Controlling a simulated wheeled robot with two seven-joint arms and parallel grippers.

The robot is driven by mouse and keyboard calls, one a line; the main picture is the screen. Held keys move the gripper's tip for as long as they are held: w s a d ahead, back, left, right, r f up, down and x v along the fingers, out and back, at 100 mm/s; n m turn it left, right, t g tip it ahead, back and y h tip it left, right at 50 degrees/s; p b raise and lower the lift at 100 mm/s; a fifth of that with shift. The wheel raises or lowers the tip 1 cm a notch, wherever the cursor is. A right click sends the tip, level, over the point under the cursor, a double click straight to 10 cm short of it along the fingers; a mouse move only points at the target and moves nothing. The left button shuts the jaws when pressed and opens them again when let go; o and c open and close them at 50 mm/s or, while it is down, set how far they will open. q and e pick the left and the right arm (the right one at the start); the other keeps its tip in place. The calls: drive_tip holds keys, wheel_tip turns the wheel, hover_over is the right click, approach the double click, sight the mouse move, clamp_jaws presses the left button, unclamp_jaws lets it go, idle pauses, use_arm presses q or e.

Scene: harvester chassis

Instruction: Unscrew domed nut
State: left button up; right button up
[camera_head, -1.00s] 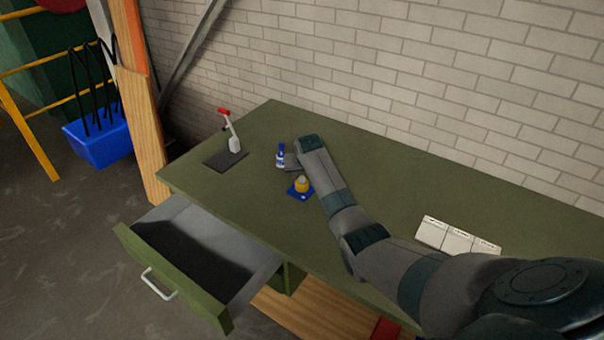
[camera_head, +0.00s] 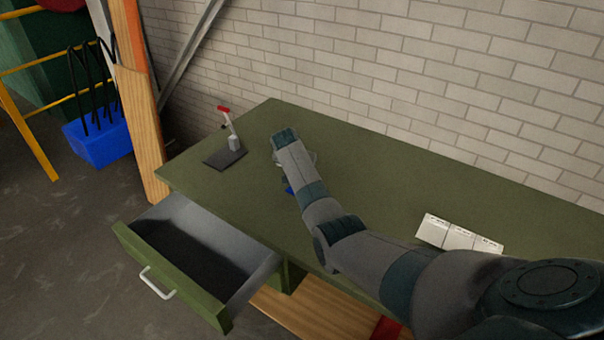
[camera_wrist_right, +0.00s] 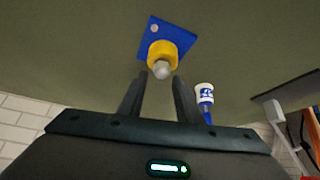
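The grey domed nut (camera_wrist_right: 162,70) sits on a yellow round part (camera_wrist_right: 161,53) fixed on a blue plate (camera_wrist_right: 183,36) in the right wrist view. In the head view my right arm hides the nut; only a bit of the blue plate (camera_head: 288,190) shows. My right gripper (camera_wrist_right: 160,84) is open, its two dark fingers apart, with the nut just beyond and between the fingertips in that view. I cannot tell whether either finger touches it. My left gripper is in neither view.
A white and blue bottle (camera_wrist_right: 204,95) stands close beside the right finger in the wrist view. On the green table (camera_head: 375,185) are a dark stand with a red-topped tool (camera_head: 234,143) and white labelled boxes (camera_head: 459,236). A drawer (camera_head: 175,285) stands open at the front left.

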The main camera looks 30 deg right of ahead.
drive_tip(key=shift+w+a+f+m+g+h+b, duration=0.15)
drive_tip(key=shift+f+m+g+b, duration=0.1)
drive_tip(key=shift+m+b, duration=0.3)
drive_tip(key=shift+s+d+f+m+g+h+b, duration=0.15)
drive_tip(key=shift+m+g+b, duration=0.1)
drive_tip(key=shift+m+b, duration=0.25)
drive_tip(key=shift+r+m+b, duration=0.2)
drive_tip(key=shift+m+b, duration=0.1)
drive_tip(key=shift+m, duration=0.05)
drive_tip(key=shift+r+g, duration=0.1)
drive_tip(key=shift+g, duration=0.2)
drive_tip(key=m+g+b, duration=0.1)
drive_tip(key=b, duration=0.2)
drive_tip(key=m+b, duration=0.2)
drive_tip(key=b, duration=0.1)
drive_tip(key=m+g+b, duration=0.1)
drive_tip(key=b, duration=0.3)
drive_tip(key=shift+f+m+g+h, duration=0.25)
drive_tip(key=shift+m+g+h, duration=0.05)
drive_tip(key=shift+m+h, duration=0.1)
drive_tip(key=shift+r+b, duration=0.15)
drive_tip(key=shift+b, duration=0.3)
drive_tip(key=shift+r, duration=0.1)
